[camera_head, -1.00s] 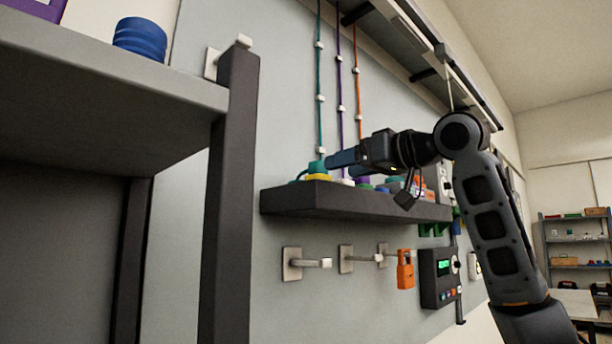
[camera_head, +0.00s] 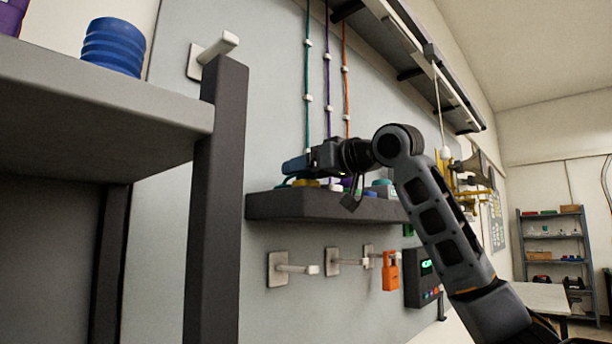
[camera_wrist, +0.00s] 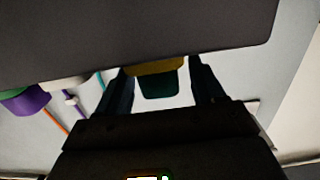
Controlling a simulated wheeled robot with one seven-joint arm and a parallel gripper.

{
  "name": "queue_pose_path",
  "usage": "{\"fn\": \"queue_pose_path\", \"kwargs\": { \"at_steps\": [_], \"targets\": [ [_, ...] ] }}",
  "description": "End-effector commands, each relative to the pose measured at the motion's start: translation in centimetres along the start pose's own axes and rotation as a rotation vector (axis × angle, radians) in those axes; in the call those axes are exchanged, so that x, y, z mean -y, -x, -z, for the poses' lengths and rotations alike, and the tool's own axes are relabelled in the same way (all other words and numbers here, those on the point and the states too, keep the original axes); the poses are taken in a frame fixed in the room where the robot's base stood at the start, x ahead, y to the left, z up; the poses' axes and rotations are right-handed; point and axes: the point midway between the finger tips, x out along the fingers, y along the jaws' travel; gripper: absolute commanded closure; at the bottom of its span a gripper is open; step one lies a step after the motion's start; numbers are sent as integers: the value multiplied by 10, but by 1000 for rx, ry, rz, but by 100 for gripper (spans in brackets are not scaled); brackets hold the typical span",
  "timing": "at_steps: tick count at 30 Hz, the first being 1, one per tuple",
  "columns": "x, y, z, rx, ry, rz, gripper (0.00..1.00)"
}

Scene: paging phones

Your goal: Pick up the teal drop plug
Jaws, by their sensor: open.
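The teal drop plug (camera_wrist: 158,86) shows in the wrist view, sitting against a yellow base (camera_wrist: 155,67) at the edge of the dark shelf (camera_wrist: 130,35). My gripper (camera_wrist: 161,72) is open, with one finger on each side of the plug and a visible gap at both sides. In the head view my gripper (camera_head: 296,166) is at the left end of the shelf (camera_head: 320,206), just above the yellow base (camera_head: 306,183). There it hides most of the plug.
Teal, purple (camera_head: 327,90) and orange (camera_head: 346,90) cords run up the wall panel. A purple and green piece (camera_wrist: 27,101) stands beside the plug. Pegs (camera_head: 297,269) and an orange tag (camera_head: 390,271) are below the shelf. A dark post (camera_head: 216,200) stands at left.

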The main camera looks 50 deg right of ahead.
Motion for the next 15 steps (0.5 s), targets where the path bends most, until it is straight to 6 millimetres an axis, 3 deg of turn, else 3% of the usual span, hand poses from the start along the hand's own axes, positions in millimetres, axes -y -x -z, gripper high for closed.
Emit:
{"fn": "queue_pose_path", "kwargs": {
  "at_steps": [4,15],
  "targets": [
    [0,0,0,0,0,0,33],
    [0,0,0,0,0,0,68]
  ]
}}
